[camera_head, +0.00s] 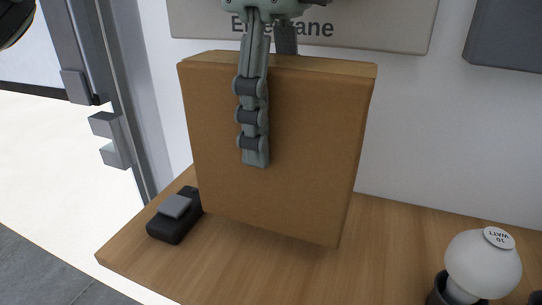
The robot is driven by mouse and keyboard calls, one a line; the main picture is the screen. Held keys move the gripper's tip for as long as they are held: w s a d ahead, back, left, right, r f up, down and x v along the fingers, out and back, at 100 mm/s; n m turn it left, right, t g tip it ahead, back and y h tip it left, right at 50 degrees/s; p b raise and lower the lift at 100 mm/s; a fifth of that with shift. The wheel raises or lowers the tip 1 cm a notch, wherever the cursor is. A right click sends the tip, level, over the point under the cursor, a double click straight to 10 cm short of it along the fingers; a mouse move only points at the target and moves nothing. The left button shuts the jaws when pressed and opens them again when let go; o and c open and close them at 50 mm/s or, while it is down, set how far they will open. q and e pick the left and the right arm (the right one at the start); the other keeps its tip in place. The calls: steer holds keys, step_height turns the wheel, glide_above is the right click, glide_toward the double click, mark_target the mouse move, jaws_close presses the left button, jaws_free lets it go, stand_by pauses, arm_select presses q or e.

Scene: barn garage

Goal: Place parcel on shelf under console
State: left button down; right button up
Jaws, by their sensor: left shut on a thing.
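The parcel (310,150) is a plain brown cardboard box with a broad flat face, upright and slightly tilted, in the middle of the head view. My left gripper (258,105) comes down from the top edge and is shut on the parcel. One jointed grey finger lies on its near face, and the other goes behind its top edge. The parcel is over a wooden top (390,262); I cannot tell whether its lower edge touches the wood. No shelf under this top is visible. My right gripper is not in view.
A small black device with a grey top (175,218) lies left of the parcel. A white light bulb (482,264) stands at the front right. A wall sign (385,25) is behind. A metal door frame (128,90) stands at the left.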

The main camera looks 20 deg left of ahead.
mark_target(273, 60)
arm_select(q)
steer(key=shift+f, duration=2)
steer(key=shift+f, duration=0.1)
steer(key=shift+c, duration=2.3)
jaws_free()
step_height(273, 60, up, 12)
steer(key=shift+r, duration=0.1)
